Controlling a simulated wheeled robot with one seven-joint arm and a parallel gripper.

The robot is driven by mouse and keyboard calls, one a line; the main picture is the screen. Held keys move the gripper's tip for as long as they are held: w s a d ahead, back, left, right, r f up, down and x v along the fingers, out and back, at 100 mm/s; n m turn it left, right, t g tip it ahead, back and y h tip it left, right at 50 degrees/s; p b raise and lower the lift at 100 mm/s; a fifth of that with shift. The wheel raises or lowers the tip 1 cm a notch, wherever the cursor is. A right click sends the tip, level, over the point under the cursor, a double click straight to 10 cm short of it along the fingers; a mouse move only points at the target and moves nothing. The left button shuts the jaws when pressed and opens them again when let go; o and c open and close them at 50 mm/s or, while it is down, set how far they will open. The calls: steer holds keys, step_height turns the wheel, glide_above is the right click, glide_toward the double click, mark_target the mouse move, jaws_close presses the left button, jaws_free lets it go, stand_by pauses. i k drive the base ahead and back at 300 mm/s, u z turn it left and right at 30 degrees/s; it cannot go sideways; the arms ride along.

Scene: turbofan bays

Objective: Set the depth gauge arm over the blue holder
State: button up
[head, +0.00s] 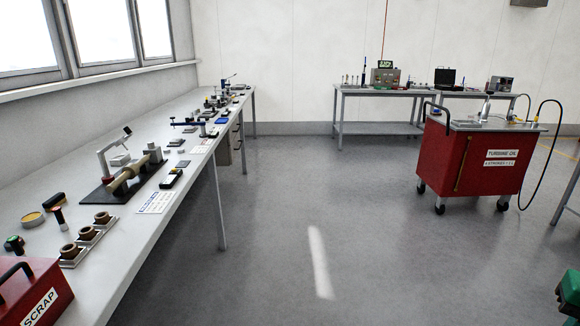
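A long pale bench (120,240) runs along the left wall with many small tools on it. Halfway along it, a dark blue bar (186,124) lies level on a post. A small blue piece (222,121) lies a little farther along the bench; I cannot tell if it is the blue holder. A pale bent arm (110,150) rises from a black base plate (105,196) nearer me. I cannot tell which of these is the depth gauge arm. My gripper is not in view.
A red box marked SCRAP (38,300) stands at the bench's near end. A red TURBINE OIL cart (470,165) with a hose stands at right. A back table (380,91) holds instruments. The grey floor (290,220) between is clear.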

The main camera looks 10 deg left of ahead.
mark_target(187, 122)
steer(key=u, duration=0.05)
steer(key=i, duration=2.3)
steer(key=u, duration=1)
steer(key=i, duration=0.85)
steer(key=u, duration=1.1)
steer(key=i, duration=0.65)
steer(key=u, duration=0.35)
